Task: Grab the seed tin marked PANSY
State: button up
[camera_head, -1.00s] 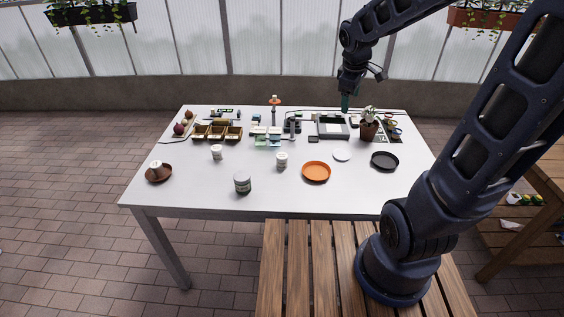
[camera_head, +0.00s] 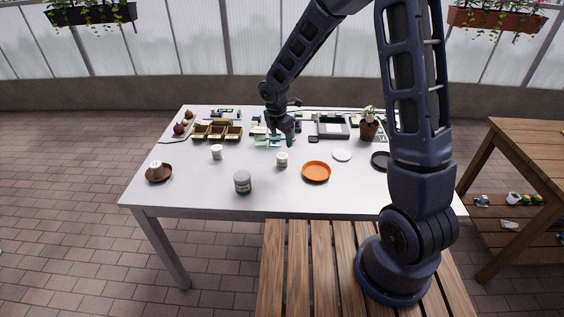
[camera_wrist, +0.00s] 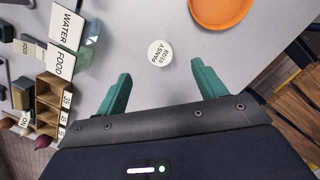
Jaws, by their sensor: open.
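The seed tin marked PANSY (camera_wrist: 159,54) is a small round white-lidded tin, seen from above in the wrist view with its label facing up. In the head view, a small white tin (camera_head: 282,160) just left of the orange saucer matches its place. My gripper (camera_head: 289,140) is above the table, just behind that tin. In the wrist view my gripper (camera_wrist: 160,88) has its two green fingers spread wide, with nothing between them. The tin lies beyond the fingertips, roughly centred on the gap and apart from both fingers.
The orange saucer (camera_head: 316,171) is right of the tin. Another white tin (camera_head: 217,152) and a larger jar (camera_head: 242,183) stand to the left. A divided wooden box (camera_head: 218,132) and cards marked WATER (camera_wrist: 66,26) and FOOD (camera_wrist: 60,61) lie nearby. The table's front is mostly clear.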

aim_at(282, 156)
jog(key=shift+a+f+n, duration=0.3)
jog(key=shift+a+f, duration=0.15)
jog(key=shift+f, duration=0.3)
jog(key=f, duration=0.3)
jog(key=d+f, duration=0.1)
jog(key=f, duration=0.6)
jog(key=shift+w+d+f, duration=0.15)
jog(key=shift+w, duration=0.25)
jog(key=c, duration=1.1)
